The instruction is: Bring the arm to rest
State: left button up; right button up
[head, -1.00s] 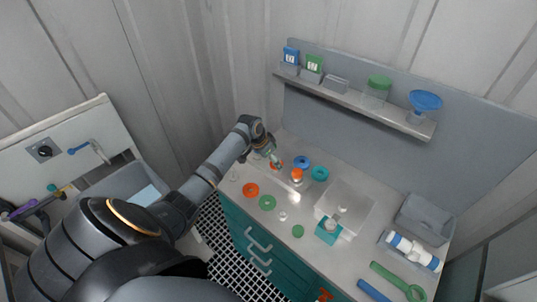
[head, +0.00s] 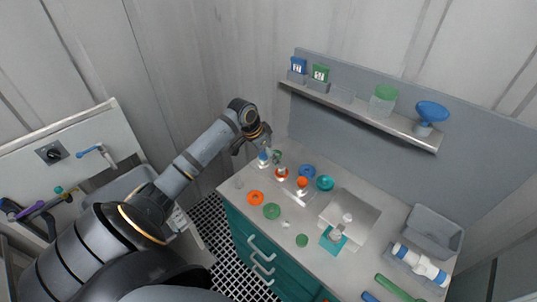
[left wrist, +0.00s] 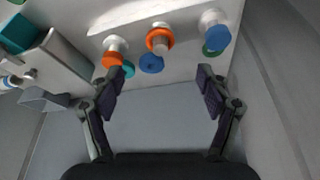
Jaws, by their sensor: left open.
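My left arm comes in from the left in the head view. Its gripper (head: 250,146) hangs above the back left part of the worktop, near the small vessels there. In the left wrist view the left gripper (left wrist: 161,84) has its two fingers wide apart with nothing between them. Three small clear vessels stand beyond the fingers: one with a blue ring (left wrist: 217,37) and two with orange rings, a middle one (left wrist: 159,38) and a left one (left wrist: 111,60). My right gripper is in neither view.
On the worktop (head: 240,185) lie loose orange (head: 255,198), green (head: 271,211), blue (head: 307,171) and teal (head: 325,183) rings. A clear box (head: 362,212) and grey bin (head: 433,232) stand to the right. A shelf (head: 365,112) holds boxes, a jar and a blue funnel.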

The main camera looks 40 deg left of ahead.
pick_arm(q)
jog(key=shift+g+y, duration=0.4)
jog(key=shift+g, duration=0.1)
jog(key=s+d+f, duration=0.6)
jog(key=d, duration=0.1)
jog(key=s+d+f, duration=0.3)
jog(key=s+d, duration=0.1)
jog(key=s+d+r+n+y, duration=0.1)
jog(key=s+d+n+y, duration=0.2)
jog(key=s, duration=0.9)
jog(key=s+a+f+g+h+b, duration=0.1)
jog(key=s+f, duration=0.1)
jog(key=f, duration=1.2)
jog(key=s+a+f+b, duration=0.1)
jog(key=f, duration=1.3)
jog(key=s+f+g, duration=0.1)
jog(key=s+f, duration=1.6)
jog(key=s, duration=0.1)
jog(key=shift+s+a+f+b, duration=0.2)
jog(key=shift+s+a+b, duration=0.2)
jog(key=shift+a, duration=0.05)
